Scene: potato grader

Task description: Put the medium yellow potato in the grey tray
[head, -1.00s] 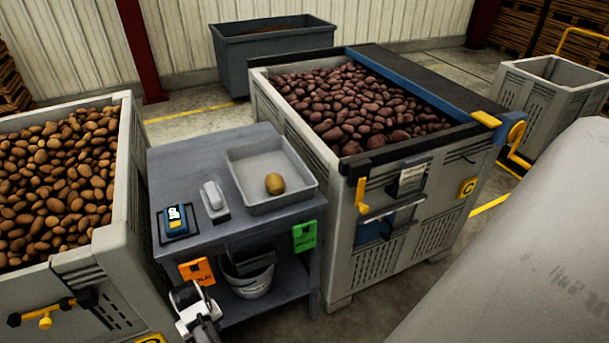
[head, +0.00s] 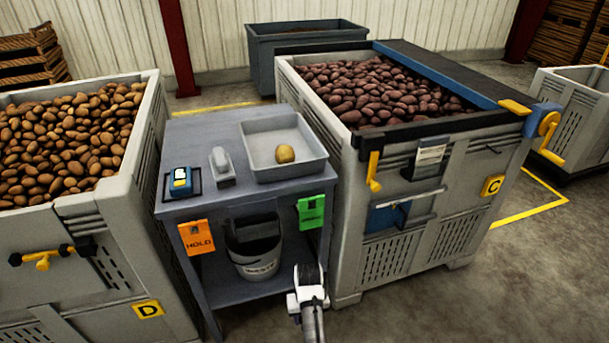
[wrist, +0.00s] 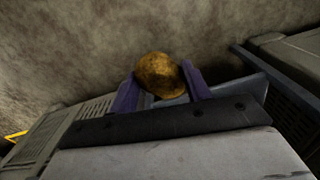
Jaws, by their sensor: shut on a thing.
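In the wrist view my gripper (wrist: 160,84) is shut on a yellow-brown potato (wrist: 158,72), held between its two purple fingers. The held potato does not show in the head view, so I cannot compare its size there. The grey tray (head: 258,129) sits on the right part of the grey bench top. A yellowish potato (head: 285,154) lies in it, towards its front. In the head view a white and black part of my arm is low in front of the bench's right leg, below the tray; the fingers cannot be made out.
The bench (head: 215,208) holds a blue device (head: 180,181) and a pale grey object (head: 222,165) left of the tray. Potato bins stand close on both sides, the left bin (head: 75,245) and the right bin (head: 350,225). A white bucket (head: 255,262) is on the lower shelf.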

